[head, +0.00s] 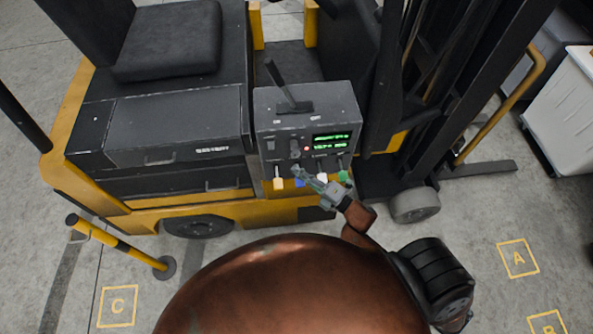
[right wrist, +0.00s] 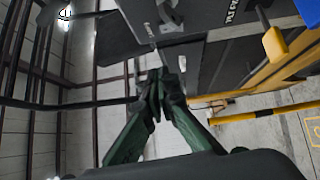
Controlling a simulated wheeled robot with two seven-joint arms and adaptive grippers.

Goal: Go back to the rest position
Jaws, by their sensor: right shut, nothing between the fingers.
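My right gripper (head: 308,178) is in front of the forklift's grey control panel (head: 290,125), at the level of its row of coloured levers. In the right wrist view the gripper (right wrist: 160,78) is shut and its green fingers meet with nothing between them. The panel has a green-lit display (head: 331,140) and a black lever on top. A yellow lever (head: 278,184) hangs to the left of the gripper, and a green one (head: 344,176) to its right. Blue and white knobs are partly hidden behind the fingers. My left gripper is not in view.
The yellow and black forklift (head: 180,120) fills the upper part of the head view. A white tote (head: 560,105) is at the right. Floor marked A (head: 518,258) and C (head: 117,306) is clear.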

